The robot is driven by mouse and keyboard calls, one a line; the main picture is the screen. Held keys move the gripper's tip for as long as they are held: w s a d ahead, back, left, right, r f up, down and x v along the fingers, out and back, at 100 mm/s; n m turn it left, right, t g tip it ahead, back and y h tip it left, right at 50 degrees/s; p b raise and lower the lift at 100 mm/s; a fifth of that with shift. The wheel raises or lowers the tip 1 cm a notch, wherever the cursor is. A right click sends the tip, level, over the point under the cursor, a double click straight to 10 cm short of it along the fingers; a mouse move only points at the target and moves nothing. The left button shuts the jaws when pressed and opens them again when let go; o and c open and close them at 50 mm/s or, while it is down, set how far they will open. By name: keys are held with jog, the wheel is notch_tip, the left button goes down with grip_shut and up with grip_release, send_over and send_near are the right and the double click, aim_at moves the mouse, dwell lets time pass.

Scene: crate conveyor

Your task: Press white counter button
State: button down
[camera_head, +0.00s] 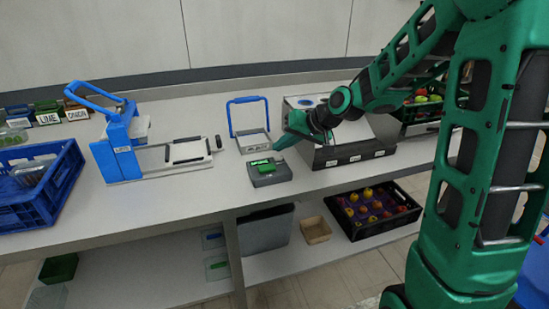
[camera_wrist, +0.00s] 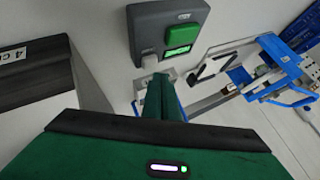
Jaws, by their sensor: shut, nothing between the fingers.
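The counter (camera_head: 270,175) is a small dark grey box on the worktop, with a green button and a lit green display on it. In the wrist view the counter (camera_wrist: 150,28) is at the top centre, with its green button (camera_wrist: 184,36) and display (camera_wrist: 178,51). In the head view my gripper (camera_head: 282,144) is just above and behind the counter.
A blue and white sealing device (camera_head: 120,150) stands to the left, and a blue-handled frame (camera_head: 250,125) behind the counter. A grey slanted-front case (camera_head: 355,150) is close on the right. A blue crate (camera_head: 40,205) is far left. Fruit crates are on the right and the lower shelf.

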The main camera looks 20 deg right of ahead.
aim_at(282, 157)
jog(key=shift+r, duration=2.55)
jog(key=s+d+f+m+g+h, duration=0.1)
jog(key=s+d+f+g+h, duration=0.1)
jog(key=s+d, duration=0.6)
jog(key=s+d+f+m+g+h, duration=0.1)
jog(key=s+d+g+h, duration=0.3)
jog(key=s, duration=0.8)
jog(key=s+d+f+m, duration=0.1)
jog(key=s+d, duration=0.1)
jog(key=s, duration=0.7)
jog(key=s+d+f+m+g, duration=0.1)
jog(key=s+d, duration=0.1)
jog(key=s, duration=0.7)
jog(key=shift+s+m+g+y, duration=0.15)
jog(key=shift+m+g+y, duration=0.15)
jog(key=shift+y, duration=0.1)
